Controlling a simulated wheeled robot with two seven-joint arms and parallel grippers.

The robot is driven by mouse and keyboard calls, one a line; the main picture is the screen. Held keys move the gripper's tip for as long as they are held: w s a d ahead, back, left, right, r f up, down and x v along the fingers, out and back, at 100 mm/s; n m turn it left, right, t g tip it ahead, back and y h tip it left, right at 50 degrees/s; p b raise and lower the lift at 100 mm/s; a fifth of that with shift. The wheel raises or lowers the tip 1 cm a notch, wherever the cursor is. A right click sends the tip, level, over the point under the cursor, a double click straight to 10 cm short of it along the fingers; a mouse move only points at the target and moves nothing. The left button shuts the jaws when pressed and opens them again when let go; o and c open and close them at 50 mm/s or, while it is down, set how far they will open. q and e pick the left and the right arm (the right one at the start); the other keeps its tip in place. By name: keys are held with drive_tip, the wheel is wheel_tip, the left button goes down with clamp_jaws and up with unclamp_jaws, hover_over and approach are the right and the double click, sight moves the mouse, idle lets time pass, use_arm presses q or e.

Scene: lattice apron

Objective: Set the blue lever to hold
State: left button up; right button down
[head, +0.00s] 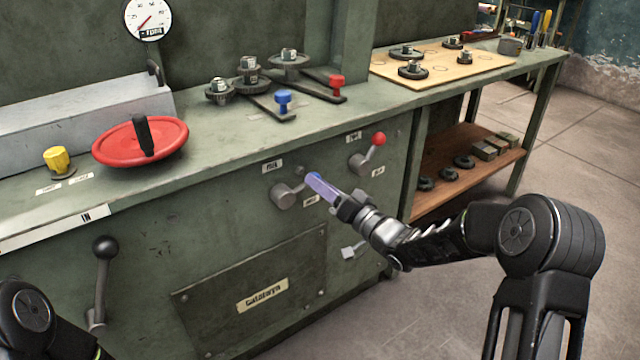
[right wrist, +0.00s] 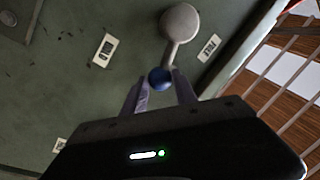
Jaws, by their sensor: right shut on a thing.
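The blue lever is on the green front panel. It has a round grey hub (head: 284,196) and a short grey arm ending in a blue ball knob (right wrist: 160,78). In the head view the knob is mostly hidden by my right gripper (head: 314,181). In the right wrist view my right gripper (right wrist: 158,88) is shut on the knob, one finger on each side. My left gripper is out of view.
A red-knobbed lever (head: 378,139) is to the right on the same panel. A black-knobbed lever (head: 104,248) stands at the left. A red handwheel (head: 168,147) and blue (head: 283,97) and red (head: 337,81) handles are on the bench top. Floor at the right is clear.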

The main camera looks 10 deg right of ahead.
drive_tip(key=shift+s+a+f+m+t+h+b, duration=0.1)
drive_tip(key=shift+f+m+t+h+b, duration=0.15)
drive_tip(key=shift+f+m, duration=0.85)
drive_tip(key=shift+w+f+m+t+h+b, duration=0.2)
drive_tip(key=shift+f+m, duration=0.45)
drive_tip(key=shift+m, duration=1)
drive_tip(key=shift+s+a+f+m+t+h+b, duration=0.1)
drive_tip(key=shift+s+f+m+t+h+b, duration=0.2)
drive_tip(key=shift+f+m, duration=0.8)
drive_tip(key=shift+w+r+m, duration=0.1)
drive_tip(key=shift+r+m, duration=0.15)
drive_tip(key=shift+m, duration=0.1)
drive_tip(key=c, duration=1)
unclamp_jaws()
drive_tip(key=p+v, duration=0.1)
drive_tip(key=v, duration=0.6)
drive_tip(key=shift+s+d, duration=0.2)
drive_tip(key=shift+s, duration=0.15)
